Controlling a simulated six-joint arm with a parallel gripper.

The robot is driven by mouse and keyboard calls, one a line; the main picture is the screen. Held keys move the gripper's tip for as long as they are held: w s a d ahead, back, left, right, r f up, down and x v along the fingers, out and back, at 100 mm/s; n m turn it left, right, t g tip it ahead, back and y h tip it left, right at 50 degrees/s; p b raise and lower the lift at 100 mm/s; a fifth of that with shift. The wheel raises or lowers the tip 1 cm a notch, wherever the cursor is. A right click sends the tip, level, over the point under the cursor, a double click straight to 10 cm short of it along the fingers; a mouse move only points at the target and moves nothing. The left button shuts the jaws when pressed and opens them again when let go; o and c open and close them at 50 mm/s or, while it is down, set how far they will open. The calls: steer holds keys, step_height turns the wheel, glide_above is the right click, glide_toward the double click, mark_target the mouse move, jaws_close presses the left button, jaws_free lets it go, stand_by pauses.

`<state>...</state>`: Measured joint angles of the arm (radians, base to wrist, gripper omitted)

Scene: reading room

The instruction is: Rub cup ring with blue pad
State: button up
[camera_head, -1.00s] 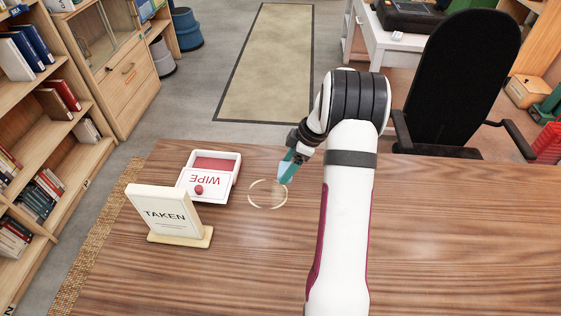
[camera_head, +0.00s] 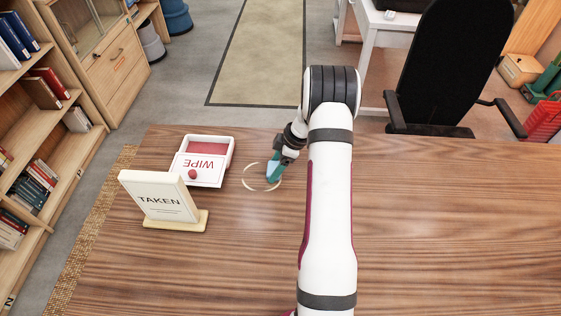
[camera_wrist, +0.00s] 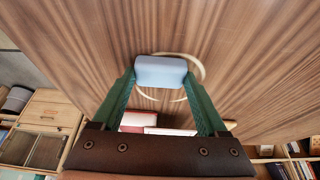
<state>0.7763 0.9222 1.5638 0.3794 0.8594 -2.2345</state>
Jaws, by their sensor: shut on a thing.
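A pale cup ring (camera_head: 250,184) marks the wooden table, right of the WIPE box. It also shows in the wrist view (camera_wrist: 202,72), partly hidden behind the pad. My gripper (camera_head: 274,172) is at the ring's right side, its green fingers shut on the light blue pad (camera_wrist: 161,72). In the head view the pad (camera_head: 272,170) is small and overlaps the ring's right edge. I cannot tell for sure whether the pad touches the table.
The table (camera_head: 440,230) is clear to the right. A black chair (camera_head: 450,70) stands beyond its far edge.

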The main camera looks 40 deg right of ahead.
mark_target(237, 182)
steer(key=shift+w+a, duration=3.25)
steer(key=shift+a, duration=0.3)
steer(key=shift+s+a, duration=0.55)
steer(key=shift+s, duration=0.05)
steer(key=shift+s+d, duration=3.95)
steer(key=shift+s, duration=0.05)
steer(key=shift+s+a, duration=0.5)
steer(key=shift+a, duration=0.4)
steer(key=shift+w+a, duration=3.75)
steer(key=shift+w, duration=0.05)
step_height(237, 182, up, 8)
